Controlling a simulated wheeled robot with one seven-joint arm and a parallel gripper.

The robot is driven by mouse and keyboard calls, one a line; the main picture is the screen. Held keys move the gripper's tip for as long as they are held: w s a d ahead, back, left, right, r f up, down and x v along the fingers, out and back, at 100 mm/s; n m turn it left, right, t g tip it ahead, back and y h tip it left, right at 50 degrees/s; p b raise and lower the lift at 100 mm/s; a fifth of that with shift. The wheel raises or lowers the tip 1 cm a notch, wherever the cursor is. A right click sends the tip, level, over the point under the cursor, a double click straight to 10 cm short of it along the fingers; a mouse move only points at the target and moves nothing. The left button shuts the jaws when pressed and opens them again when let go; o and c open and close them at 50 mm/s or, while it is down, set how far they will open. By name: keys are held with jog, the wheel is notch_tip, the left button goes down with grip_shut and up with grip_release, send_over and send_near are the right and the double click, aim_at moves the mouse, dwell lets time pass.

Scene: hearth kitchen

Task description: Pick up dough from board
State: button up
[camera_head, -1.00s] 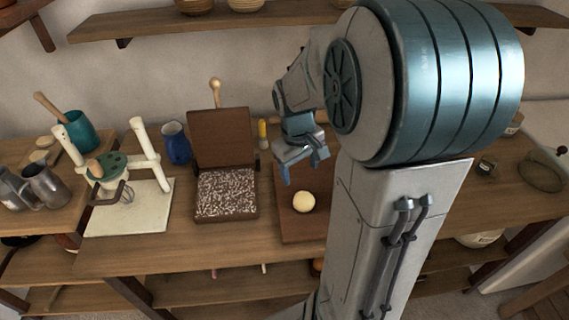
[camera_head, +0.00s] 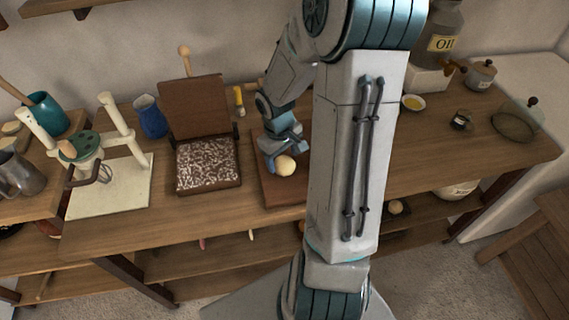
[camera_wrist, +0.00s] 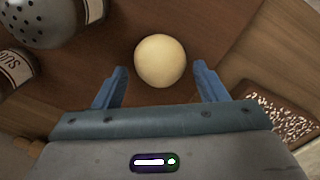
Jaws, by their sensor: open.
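The dough (camera_head: 285,166) is a round, pale cream ball. It rests on the brown wooden board (camera_head: 270,190), partly hidden by my arm in the head view. In the wrist view the dough (camera_wrist: 160,61) lies just beyond and between the two blue fingertips. My gripper (camera_head: 284,148) is open, close above and beside the dough. In the wrist view my gripper (camera_wrist: 160,82) has a finger on either side, with a gap between each finger and the ball. I cannot tell whether any part touches it.
Left of the board stands an open brown box (camera_head: 208,166) with a speckled filling. Shakers and jars (camera_wrist: 45,18) stand near the board in the wrist view. The table's front strip is clear.

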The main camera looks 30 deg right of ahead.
aim_at(284, 164)
jog(key=shift+d+f, duration=0.1)
jog(key=shift+f, duration=1.25)
jog(key=c, duration=0.5)
jog(key=shift+r, duration=0.1)
jog(key=shift+c, duration=0.2)
